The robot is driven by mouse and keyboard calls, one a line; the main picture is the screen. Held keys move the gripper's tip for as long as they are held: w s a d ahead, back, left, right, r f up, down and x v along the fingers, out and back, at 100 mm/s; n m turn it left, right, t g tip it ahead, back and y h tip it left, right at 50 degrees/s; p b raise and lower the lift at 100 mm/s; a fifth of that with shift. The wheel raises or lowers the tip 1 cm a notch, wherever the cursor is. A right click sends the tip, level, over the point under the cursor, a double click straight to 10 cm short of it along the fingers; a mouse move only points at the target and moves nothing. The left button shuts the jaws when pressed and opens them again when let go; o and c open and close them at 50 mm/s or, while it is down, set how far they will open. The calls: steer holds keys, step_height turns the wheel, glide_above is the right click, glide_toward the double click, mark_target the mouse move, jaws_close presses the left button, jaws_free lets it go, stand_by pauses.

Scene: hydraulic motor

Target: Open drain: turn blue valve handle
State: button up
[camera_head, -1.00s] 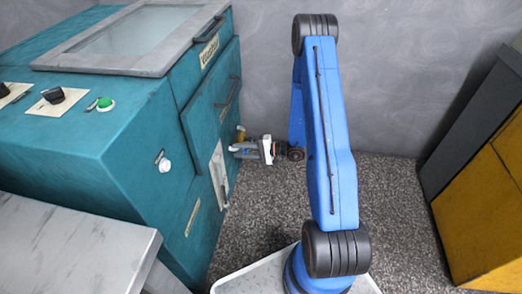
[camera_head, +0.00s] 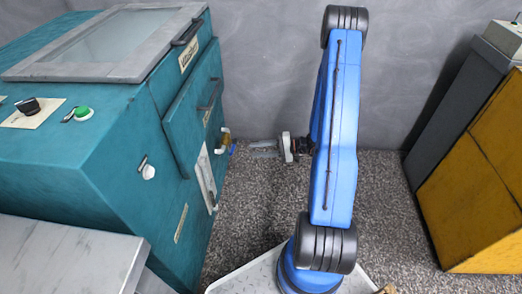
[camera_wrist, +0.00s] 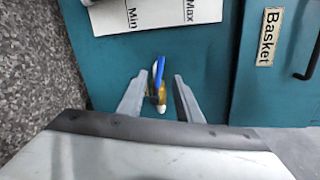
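The blue valve handle (camera_wrist: 159,68) shows in the wrist view on a brass valve (camera_wrist: 154,91) with a white end, against the teal machine. The handle lies nearly along the picture's vertical, slightly tilted. In the head view the brass valve (camera_head: 225,138) sticks out of the machine's right side, and the small blue handle (camera_head: 233,147) shows beside it. My gripper (camera_head: 254,148) is to the right of the valve with a gap between them. In the wrist view my gripper (camera_wrist: 158,82) is open, its two fingers apart and empty, with the valve seen between them.
The teal machine (camera_head: 120,150) has a gauge plate marked Min and Max (camera_wrist: 155,14) and a Basket label (camera_wrist: 269,37). A grey table (camera_head: 70,255) is at lower left. A yellow and grey cabinet (camera_head: 475,170) stands at right. Speckled floor lies between.

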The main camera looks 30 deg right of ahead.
steer(key=shift+s+d+r, duration=0.1)
steer(key=shift+s+d, duration=0.2)
steer(key=shift+d, duration=0.2)
steer(key=shift+a+r, duration=0.1)
steer(key=c, duration=0.7)
steer(key=a+n+g, duration=0.1)
steer(key=n, duration=0.1)
steer(key=a+r+n+g, duration=0.1)
steer(key=n+g, duration=0.1)
steer(key=a+r+n+g, duration=0.1)
steer(key=n+g, duration=0.1)
steer(key=shift+w+a+r, duration=0.15)
steer(key=shift+w+a, duration=0.25)
jaws_close()
steer(key=n+g+h, duration=0.5)
steer(key=n+h, duration=0.5)
steer(key=n, duration=0.4)
glide_toward(232, 148)
steer(key=shift+t, duration=0.3)
steer(key=x, duration=0.4)
steer(key=s+x, duration=0.1)
steer(key=x, duration=0.1)
